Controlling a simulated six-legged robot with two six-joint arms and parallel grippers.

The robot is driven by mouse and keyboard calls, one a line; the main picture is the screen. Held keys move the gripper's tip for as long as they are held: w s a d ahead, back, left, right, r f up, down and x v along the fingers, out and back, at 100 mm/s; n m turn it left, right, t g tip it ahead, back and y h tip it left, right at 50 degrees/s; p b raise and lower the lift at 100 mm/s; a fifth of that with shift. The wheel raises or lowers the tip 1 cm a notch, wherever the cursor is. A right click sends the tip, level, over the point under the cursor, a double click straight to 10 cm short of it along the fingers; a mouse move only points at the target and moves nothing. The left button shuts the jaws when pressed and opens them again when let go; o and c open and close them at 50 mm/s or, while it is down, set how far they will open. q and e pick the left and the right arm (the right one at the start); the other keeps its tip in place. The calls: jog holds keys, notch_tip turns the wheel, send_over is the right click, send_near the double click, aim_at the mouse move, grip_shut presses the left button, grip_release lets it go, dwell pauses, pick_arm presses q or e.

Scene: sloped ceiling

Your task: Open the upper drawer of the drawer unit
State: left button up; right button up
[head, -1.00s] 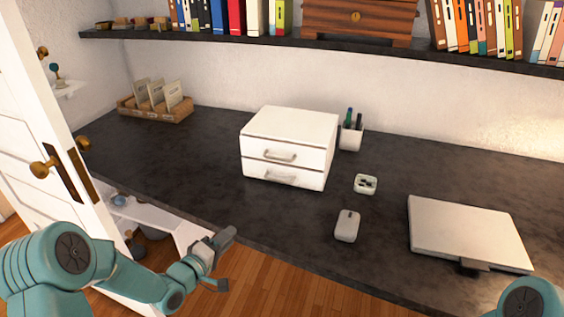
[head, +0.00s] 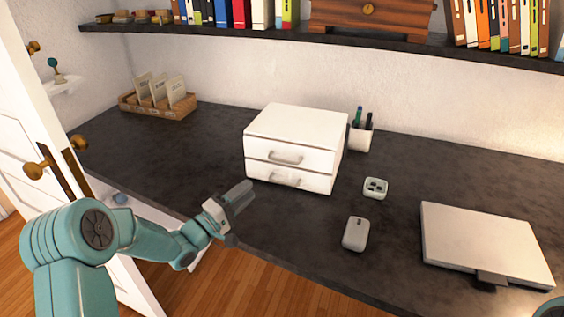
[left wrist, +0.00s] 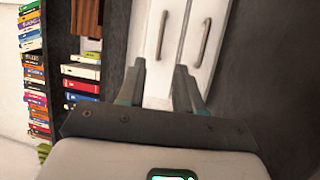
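The white drawer unit (head: 297,125) stands on the dark desk with both drawers closed. The upper drawer's handle (head: 286,158) is a grey bar, with the lower drawer's handle (head: 285,179) below it. My left gripper (head: 248,188) is over the desk's front edge, in front and left of the unit, apart from it. The left wrist view is turned sideways: the upper handle (left wrist: 162,34) is the left bar and the lower handle (left wrist: 203,40) the right one. There my left gripper's fingers (left wrist: 160,78) are spread and empty, pointing at the unit. My right gripper is out of view.
On the desk are a pen cup (head: 360,136), a small pale green box (head: 375,188), a mouse (head: 355,234), a closed laptop (head: 485,245) and a wooden card box (head: 158,104). A bookshelf (head: 290,36) hangs above. An open white door (head: 30,150) stands at the left.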

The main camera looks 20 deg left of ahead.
pick_arm(q)
jog(key=p+x, duration=0.1)
jog(key=x, duration=1.2)
jog(key=shift+w, duration=0.3)
jog(key=shift+f, duration=0.15)
grip_shut()
dwell(0.5)
